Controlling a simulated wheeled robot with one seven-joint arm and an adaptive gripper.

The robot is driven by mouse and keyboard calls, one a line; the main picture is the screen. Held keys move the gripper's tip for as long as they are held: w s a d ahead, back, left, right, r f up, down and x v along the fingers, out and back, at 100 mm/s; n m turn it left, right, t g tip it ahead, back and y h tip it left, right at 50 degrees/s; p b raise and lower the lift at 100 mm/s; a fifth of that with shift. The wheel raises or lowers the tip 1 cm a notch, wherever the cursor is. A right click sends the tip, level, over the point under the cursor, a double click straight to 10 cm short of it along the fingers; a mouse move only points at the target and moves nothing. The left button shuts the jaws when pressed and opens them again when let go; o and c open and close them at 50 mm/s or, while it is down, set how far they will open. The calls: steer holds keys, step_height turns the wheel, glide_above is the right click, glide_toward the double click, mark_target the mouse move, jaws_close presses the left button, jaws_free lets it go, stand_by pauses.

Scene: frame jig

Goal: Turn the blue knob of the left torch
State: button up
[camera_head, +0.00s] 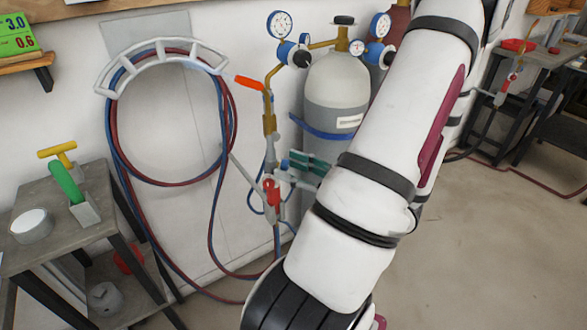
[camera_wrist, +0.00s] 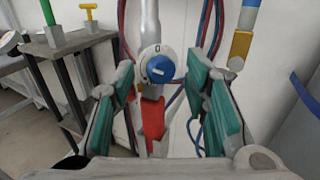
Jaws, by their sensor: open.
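The blue knob (camera_wrist: 160,68) shows in the wrist view on a round white dial face marked 0, on the grey body of a torch (camera_wrist: 150,22). A red part (camera_wrist: 153,118) sits just below it. My gripper (camera_wrist: 160,90) is open, with a green-padded finger to the left and right of the knob and a visible gap on each side. In the head view, my gripper (camera_head: 307,164) is beside the hanging torch (camera_head: 271,150), with the red part (camera_head: 271,190) below.
A grey gas cylinder (camera_head: 335,85) with gauges stands behind my gripper. A side table (camera_head: 85,232) with tools stands at left.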

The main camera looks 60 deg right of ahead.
jaws_close()
steer(key=shift+m+p, duration=0.3)
steer(key=shift+p, duration=0.15)
steer(key=shift+r+m+g+p, duration=0.3)
steer(key=shift+m+p, duration=0.5)
steer(key=shift+p, duration=0.35)
steer(key=m+y+p, duration=0.1)
steer(key=m+p, duration=0.1)
steer(key=shift+s+g+p, duration=0.1)
steer(key=shift+g+p, duration=0.3)
steer(key=m+g+y+p, duration=0.1)
steer(key=m+p, duration=0.2)
steer(key=shift+d+r+m+p, duration=0.1)
steer(key=shift+m+p, duration=0.2)
steer(key=shift+m+g+y+p, duration=0.4)
steer(key=shift+m+y+p, duration=0.1)
steer(key=shift+m+p, duration=0.6)
